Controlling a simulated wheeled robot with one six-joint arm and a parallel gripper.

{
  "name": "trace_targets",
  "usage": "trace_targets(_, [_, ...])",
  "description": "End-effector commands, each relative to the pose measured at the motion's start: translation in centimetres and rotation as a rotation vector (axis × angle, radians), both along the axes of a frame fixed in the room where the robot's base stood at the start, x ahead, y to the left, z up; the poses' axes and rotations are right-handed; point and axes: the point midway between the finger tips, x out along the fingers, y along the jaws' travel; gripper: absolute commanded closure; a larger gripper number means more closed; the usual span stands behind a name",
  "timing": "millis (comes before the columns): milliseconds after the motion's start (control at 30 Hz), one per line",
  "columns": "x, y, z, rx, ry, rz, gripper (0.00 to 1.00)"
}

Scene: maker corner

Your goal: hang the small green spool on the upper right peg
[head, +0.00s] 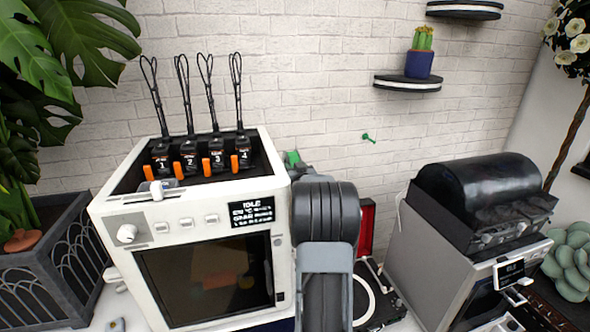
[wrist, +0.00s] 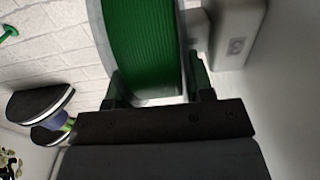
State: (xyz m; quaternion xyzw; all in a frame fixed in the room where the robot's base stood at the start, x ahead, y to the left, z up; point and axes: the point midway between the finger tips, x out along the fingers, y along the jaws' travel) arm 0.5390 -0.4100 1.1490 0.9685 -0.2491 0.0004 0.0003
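The green spool (wrist: 145,45) fills the top middle of the wrist view, with its outer part cut off. My gripper (wrist: 160,88) has one finger against each side of its rim, with no clear gap. In the head view a little of the green spool (head: 292,157) shows at the printer's right edge; my own arm hides the rest and the fingers. A single green peg (head: 368,137) sticks out of the white brick wall, bare. It also shows at the upper left of the wrist view (wrist: 8,33). No other peg shows.
The white printer (head: 205,220) with several numbered black units stands left of my arm. A cactus shelf (head: 408,83) is above and right of the peg. A black-domed machine (head: 480,200) stands at right. A white casing (wrist: 238,30) is close beside the spool.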

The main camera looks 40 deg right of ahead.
Motion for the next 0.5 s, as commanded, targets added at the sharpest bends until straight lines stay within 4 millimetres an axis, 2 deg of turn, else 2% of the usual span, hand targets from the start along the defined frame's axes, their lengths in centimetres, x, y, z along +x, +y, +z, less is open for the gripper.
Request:
trace_targets(67, [0.01, -0.03, 0.04, 0.000, -0.001, 0.000, 0.45])
trace_targets(300, [0.07, 0.07, 0.03, 0.000, -0.001, 0.002, 0.22])
trace_targets(500, [0.09, 0.12, -0.13, 0.001, 0.002, 0.002, 0.22])
